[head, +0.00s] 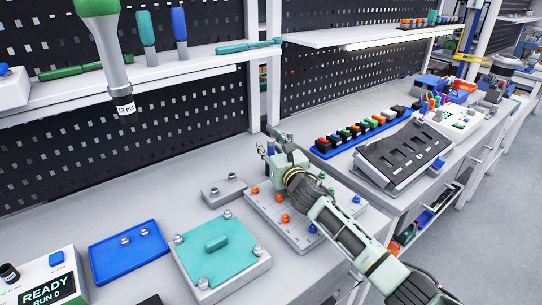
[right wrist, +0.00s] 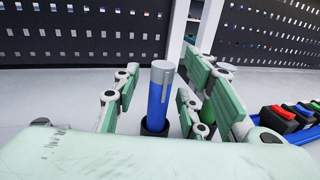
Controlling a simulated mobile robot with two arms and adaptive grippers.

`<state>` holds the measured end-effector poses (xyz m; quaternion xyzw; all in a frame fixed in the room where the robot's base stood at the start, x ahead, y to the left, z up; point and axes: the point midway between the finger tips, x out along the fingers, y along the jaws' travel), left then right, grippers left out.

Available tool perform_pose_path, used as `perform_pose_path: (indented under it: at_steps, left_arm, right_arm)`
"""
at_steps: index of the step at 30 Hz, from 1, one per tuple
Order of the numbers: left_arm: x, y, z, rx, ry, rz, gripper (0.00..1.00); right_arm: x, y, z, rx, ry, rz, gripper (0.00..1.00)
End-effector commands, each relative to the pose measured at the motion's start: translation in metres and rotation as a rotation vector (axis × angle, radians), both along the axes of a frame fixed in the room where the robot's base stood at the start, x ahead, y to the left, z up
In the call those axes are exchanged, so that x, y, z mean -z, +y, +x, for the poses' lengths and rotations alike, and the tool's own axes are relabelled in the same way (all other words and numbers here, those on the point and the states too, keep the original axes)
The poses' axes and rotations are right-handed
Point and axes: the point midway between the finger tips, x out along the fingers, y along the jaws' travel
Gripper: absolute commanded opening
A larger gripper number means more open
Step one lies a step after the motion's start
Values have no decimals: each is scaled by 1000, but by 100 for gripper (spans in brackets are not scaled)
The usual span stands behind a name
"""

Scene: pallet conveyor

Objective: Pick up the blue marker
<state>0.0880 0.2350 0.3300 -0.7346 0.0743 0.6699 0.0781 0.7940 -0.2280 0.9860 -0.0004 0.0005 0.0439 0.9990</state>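The blue marker (right wrist: 158,95) stands upright in a black holder (right wrist: 154,128) in the right wrist view, with its grey cap on top. My right gripper (right wrist: 168,88) is open, with pale green fingers on both sides of the marker. A gap shows between the marker and the left finger; I cannot tell whether the right fingers touch it. In the head view my right gripper (head: 279,149) is low over the bench behind the plate with orange knobs, and the marker is mostly hidden there. My left gripper is not in view.
A green marker (right wrist: 208,108) stands close behind the right fingers. The grey plate (head: 292,233) with orange knobs lies under my right arm. A blue rail (head: 322,152) of coloured blocks is to the right. A teal block (head: 238,265) and blue tray (head: 110,262) are to the left.

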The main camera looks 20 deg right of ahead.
Motion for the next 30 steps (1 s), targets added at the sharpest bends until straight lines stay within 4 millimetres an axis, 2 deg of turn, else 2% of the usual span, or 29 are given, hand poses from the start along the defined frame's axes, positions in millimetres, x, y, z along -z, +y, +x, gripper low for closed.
perform_pose_path:
  at_steps: [5, 18, 30]
  left_arm:
    - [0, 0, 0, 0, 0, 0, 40]
    - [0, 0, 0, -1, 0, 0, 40]
    - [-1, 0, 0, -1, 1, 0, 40]
  right_arm:
    - [0, 0, 0, 0, 0, 0, 38]
    - [0, -1, 0, 1, 0, 0, 0]
    - [-7, -1, 0, 1, -3, -2, 0]
